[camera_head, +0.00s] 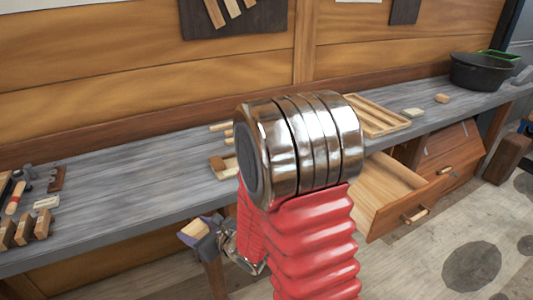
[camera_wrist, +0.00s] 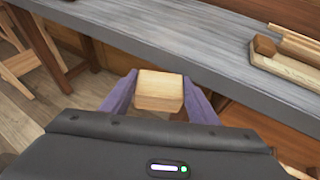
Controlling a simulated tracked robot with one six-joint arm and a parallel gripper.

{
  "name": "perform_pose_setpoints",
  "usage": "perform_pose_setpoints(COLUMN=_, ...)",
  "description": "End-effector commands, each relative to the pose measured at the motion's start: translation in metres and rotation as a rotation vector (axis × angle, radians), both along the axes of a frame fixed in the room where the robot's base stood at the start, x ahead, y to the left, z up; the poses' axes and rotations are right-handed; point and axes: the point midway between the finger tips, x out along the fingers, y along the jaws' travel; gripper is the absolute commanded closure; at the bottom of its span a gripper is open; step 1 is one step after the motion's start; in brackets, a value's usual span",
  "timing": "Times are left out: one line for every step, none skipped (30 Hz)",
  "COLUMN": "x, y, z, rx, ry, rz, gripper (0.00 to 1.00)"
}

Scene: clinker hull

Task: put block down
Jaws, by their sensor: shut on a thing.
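My gripper (camera_wrist: 160,95) is shut on a pale wooden block (camera_wrist: 160,84), with one purple finger on each side of it in the wrist view. In the head view my gripper (camera_head: 205,232) is left of my red arm, and the block's pale face (camera_head: 193,227) shows between the fingers. The block is held just in front of the grey workbench (camera_head: 130,185), near its front edge. In the wrist view the bench top (camera_wrist: 190,45) lies beyond the block. I cannot tell the block's exact height against the bench top.
My arm hides the middle of the bench. Wooden pieces (camera_head: 222,165) and a slotted wooden tray (camera_head: 372,117) lie there. A drawer (camera_head: 385,190) stands open below. Tools and blocks (camera_head: 25,228) lie at left, a black tub (camera_head: 478,72) at far right. The left-centre bench top is clear.

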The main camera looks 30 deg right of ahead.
Motion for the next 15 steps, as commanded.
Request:
perform_pose_setpoints(x=0.000, y=-0.003, z=0.000, rx=0.000, ry=0.000, rz=-0.005, gripper=0.68)
perform_pose_setpoints(x=0.000, y=-0.004, z=0.000, rx=0.000, ry=0.000, rz=-0.008, gripper=0.68)
perform_pose_setpoints(x=0.000, y=-0.005, z=0.000, rx=0.000, ry=0.000, rz=-0.011, gripper=0.68)
perform_pose_setpoints(x=0.000, y=-0.006, z=0.000, rx=0.000, ry=0.000, rz=-0.013, gripper=0.68)
perform_pose_setpoints(x=0.000, y=-0.007, z=0.000, rx=0.000, ry=0.000, rz=-0.014, gripper=0.68)
perform_pose_setpoints(x=0.000, y=-0.008, z=0.000, rx=0.000, ry=0.000, rz=-0.016, gripper=0.68)
perform_pose_setpoints(x=0.000, y=-0.008, z=0.000, rx=0.000, ry=0.000, rz=-0.017, gripper=0.68)
perform_pose_setpoints(x=0.000, y=-0.009, z=0.000, rx=0.000, ry=0.000, rz=-0.018, gripper=0.68)
perform_pose_setpoints(x=0.001, y=-0.011, z=0.001, rx=0.000, ry=-0.001, rz=-0.022, gripper=0.68)
perform_pose_setpoints(x=0.001, y=-0.014, z=0.001, rx=0.001, ry=-0.001, rz=-0.025, gripper=0.68)
perform_pose_setpoints(x=0.001, y=-0.016, z=0.002, rx=0.001, ry=-0.002, rz=-0.030, gripper=0.68)
perform_pose_setpoints(x=0.002, y=-0.021, z=0.003, rx=0.002, ry=-0.003, rz=-0.037, gripper=0.68)
perform_pose_setpoints(x=0.002, y=-0.026, z=0.005, rx=0.003, ry=-0.002, rz=-0.045, gripper=0.68)
perform_pose_setpoints(x=0.003, y=-0.032, z=0.006, rx=0.003, ry=-0.003, rz=-0.053, gripper=0.68)
perform_pose_setpoints(x=0.004, y=-0.040, z=0.008, rx=0.004, ry=-0.004, rz=-0.066, gripper=0.68)
